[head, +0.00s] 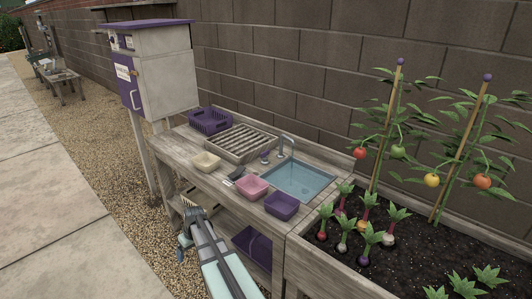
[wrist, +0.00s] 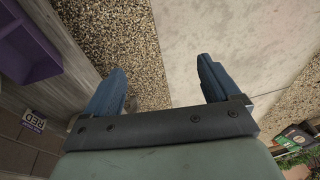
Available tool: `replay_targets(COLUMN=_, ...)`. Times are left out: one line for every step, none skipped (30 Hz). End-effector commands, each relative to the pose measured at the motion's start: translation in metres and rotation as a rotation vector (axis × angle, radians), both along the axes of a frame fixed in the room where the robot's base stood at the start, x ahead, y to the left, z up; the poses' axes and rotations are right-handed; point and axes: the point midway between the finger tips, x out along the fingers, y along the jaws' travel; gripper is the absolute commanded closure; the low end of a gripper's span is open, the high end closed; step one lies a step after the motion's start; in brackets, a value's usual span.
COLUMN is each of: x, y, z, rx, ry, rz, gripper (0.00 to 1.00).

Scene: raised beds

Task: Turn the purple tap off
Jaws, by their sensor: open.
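The purple tap is a small purple knob (head: 264,156) on the sink bench, just left of the grey faucet (head: 284,144) at the back edge of the blue basin (head: 298,178). The knob is too small to tell its turn position. No running stream is clear at the spout. My gripper (wrist: 162,68) is open and empty in the wrist view, with gravel and paving beyond its fingers. In the head view my gripper (head: 188,226) is in front of the bench's near side, low and well apart from the tap. The tap is not in the wrist view.
On the bench are a purple crate (head: 209,121), a slatted rack (head: 240,142), and cream (head: 206,161), pink (head: 251,187) and purple (head: 282,206) tubs. A planting bed (head: 342,282) stands right, a cabinet (head: 160,75) left. A block wall (head: 300,60) stands behind.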

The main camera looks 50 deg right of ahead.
Motion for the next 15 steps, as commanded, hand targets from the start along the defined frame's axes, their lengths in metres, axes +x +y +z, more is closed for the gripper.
replay_targets(x=0.016, y=-0.015, z=0.017, rx=-0.006, ry=-0.032, rz=-0.005, gripper=0.11)
replay_targets(x=0.022, y=-0.023, z=0.027, rx=-0.010, ry=-0.048, rz=-0.005, gripper=0.11)
replay_targets(x=0.031, y=-0.034, z=0.041, rx=-0.014, ry=-0.071, rz=-0.005, gripper=0.11)
replay_targets(x=0.037, y=-0.042, z=0.051, rx=-0.018, ry=-0.087, rz=-0.005, gripper=0.11)
replay_targets(x=0.043, y=-0.050, z=0.061, rx=-0.022, ry=-0.104, rz=-0.006, gripper=0.11)
replay_targets(x=0.051, y=-0.061, z=0.075, rx=-0.027, ry=-0.127, rz=-0.005, gripper=0.11)
replay_targets(x=0.057, y=-0.070, z=0.086, rx=-0.032, ry=-0.142, rz=-0.007, gripper=0.11)
replay_targets(x=0.062, y=-0.079, z=0.097, rx=-0.037, ry=-0.158, rz=-0.007, gripper=0.11)
replay_targets(x=0.069, y=-0.092, z=0.112, rx=-0.045, ry=-0.178, rz=-0.006, gripper=0.11)
replay_targets(x=0.074, y=-0.103, z=0.123, rx=-0.050, ry=-0.192, rz=-0.007, gripper=0.11)
replay_targets(x=0.079, y=-0.114, z=0.134, rx=-0.056, ry=-0.207, rz=-0.007, gripper=0.11)
replay_targets(x=0.085, y=-0.129, z=0.149, rx=-0.063, ry=-0.224, rz=-0.008, gripper=0.11)
replay_targets(x=0.088, y=-0.142, z=0.160, rx=-0.068, ry=-0.236, rz=-0.008, gripper=0.11)
replay_targets(x=0.092, y=-0.155, z=0.171, rx=-0.075, ry=-0.247, rz=-0.008, gripper=0.11)
replay_targets(x=0.096, y=-0.176, z=0.186, rx=-0.084, ry=-0.260, rz=-0.010, gripper=0.11)
